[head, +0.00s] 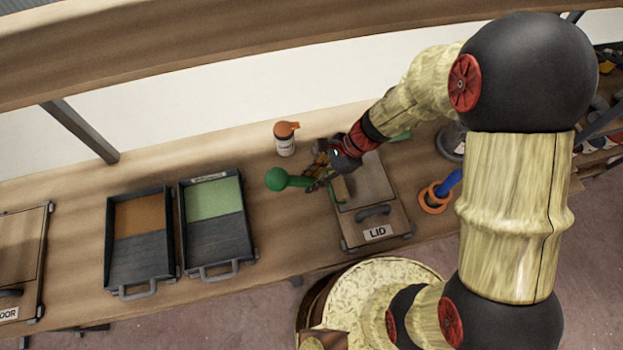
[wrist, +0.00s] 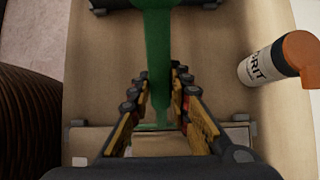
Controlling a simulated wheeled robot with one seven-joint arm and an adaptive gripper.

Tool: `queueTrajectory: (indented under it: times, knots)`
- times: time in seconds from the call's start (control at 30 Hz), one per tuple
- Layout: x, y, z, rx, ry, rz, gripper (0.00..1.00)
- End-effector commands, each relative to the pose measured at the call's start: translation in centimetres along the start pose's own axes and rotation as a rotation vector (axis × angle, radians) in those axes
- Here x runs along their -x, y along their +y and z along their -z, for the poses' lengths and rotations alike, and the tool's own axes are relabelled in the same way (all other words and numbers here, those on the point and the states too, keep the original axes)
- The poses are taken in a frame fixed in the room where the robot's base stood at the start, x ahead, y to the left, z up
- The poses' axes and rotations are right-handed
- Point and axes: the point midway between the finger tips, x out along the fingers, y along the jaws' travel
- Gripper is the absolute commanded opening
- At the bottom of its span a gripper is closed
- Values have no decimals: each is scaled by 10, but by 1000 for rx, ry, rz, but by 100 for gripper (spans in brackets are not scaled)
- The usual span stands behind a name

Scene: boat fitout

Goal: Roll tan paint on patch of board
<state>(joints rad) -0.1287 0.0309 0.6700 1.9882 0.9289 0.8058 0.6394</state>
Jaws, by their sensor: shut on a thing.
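My gripper (head: 320,172) is shut on a green-handled tool (head: 276,179) just left of the lid board, above the bench. The tool's rounded green end points left, and a thin green rod shows near the board; its working end is not clear. In the wrist view the green handle (wrist: 158,40) runs between the jaws (wrist: 158,88). The lid board (head: 378,213) has a "LID" label, a dark handle and a plain brown panel, partly hidden by my arm. The tan-brown paint tray (head: 140,248) stands left, beside the green paint tray (head: 216,238).
A white bottle with an orange cap (head: 286,139) stands behind my gripper, and right in the wrist view (wrist: 262,68). A blue-handled tool (head: 448,185) is by an orange ring (head: 434,198) at right. A board labelled "DOOR" (head: 22,250) lies far left. Bench space between tray and lid is clear.

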Motion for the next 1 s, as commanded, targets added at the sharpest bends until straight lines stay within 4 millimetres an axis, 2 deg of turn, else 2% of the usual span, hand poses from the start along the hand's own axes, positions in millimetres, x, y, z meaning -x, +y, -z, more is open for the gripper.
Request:
queueTrajectory:
  times: [0.43, 0.83, 1.0]
  knots:
    - [28, 0, 33, -2, 0, 1, 0]
    - [30, 0, 38, 0, 0, 0, 0]
    - [39, -1, 50, -3, 0, 2, 0]
